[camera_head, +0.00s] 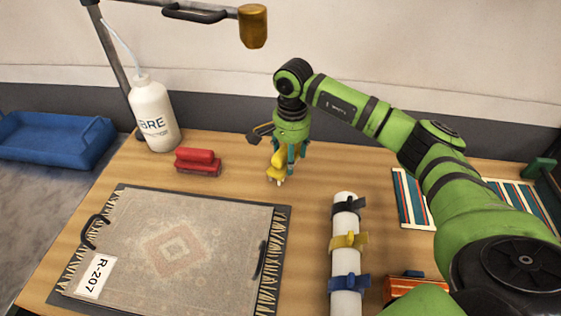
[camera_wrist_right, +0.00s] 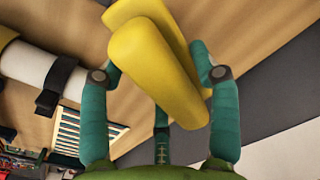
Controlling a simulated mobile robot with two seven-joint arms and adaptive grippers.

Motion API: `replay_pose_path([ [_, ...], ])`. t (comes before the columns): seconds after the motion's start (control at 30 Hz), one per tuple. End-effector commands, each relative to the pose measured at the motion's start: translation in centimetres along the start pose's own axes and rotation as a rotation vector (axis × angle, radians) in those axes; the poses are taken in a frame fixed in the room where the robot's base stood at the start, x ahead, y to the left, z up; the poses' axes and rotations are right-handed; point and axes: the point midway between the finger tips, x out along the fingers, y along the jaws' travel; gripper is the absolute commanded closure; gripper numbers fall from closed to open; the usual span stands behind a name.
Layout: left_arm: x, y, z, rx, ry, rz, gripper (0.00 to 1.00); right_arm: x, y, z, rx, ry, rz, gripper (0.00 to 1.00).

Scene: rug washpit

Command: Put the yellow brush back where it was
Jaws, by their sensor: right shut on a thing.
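The yellow brush (camera_head: 277,166) is in my right gripper (camera_head: 290,155) near the back middle of the table in the head view. In the right wrist view, the yellow brush (camera_wrist_right: 155,70) sits between the teal fingers of my right gripper (camera_wrist_right: 160,85), which is shut on it. In the head view its lower end is close to the wooden tabletop; I cannot tell whether it touches. A red brush (camera_head: 198,161) lies to its left, apart from it. My left gripper is not in view.
A rug (camera_head: 140,230) with a label lies at the front left. A white bottle (camera_head: 153,113) stands behind the red brush. A white roll (camera_head: 345,300) with straps lies right of the rug. A striped piece (camera_head: 411,199) is at the right. Bare wood surrounds the yellow brush.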

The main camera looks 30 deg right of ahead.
Motion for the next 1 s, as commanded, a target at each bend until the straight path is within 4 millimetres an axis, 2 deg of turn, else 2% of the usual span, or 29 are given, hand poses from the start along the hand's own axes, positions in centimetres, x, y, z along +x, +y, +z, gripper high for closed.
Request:
replay_pose_path([
  [0.1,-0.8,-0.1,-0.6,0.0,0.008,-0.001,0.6,0.9,-1.8,0.3,0.0,-0.002,0.0,0.74],
  [0.23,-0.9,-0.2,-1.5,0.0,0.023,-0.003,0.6,1.6,-2.6,0.3,-0.001,0.0,-0.001,0.73],
  [0.37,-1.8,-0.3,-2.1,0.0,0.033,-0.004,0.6,2.8,-2.7,0.4,0.0,-0.002,0.003,0.74],
  [0.5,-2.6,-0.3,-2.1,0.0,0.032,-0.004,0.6,4.8,-2.7,0.4,0.0,-0.002,0.001,0.74],
  [0.6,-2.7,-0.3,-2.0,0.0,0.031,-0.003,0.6,5.6,-2.6,0.3,0.0,0.001,0.0,0.73],
  [0.97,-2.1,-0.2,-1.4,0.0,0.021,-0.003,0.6,6.1,-2.7,0.3,-0.001,0.002,-0.002,0.73],
  [1.0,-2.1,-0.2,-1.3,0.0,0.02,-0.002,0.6,6.0,-2.6,0.3,-0.001,0.001,-0.001,0.3],
])
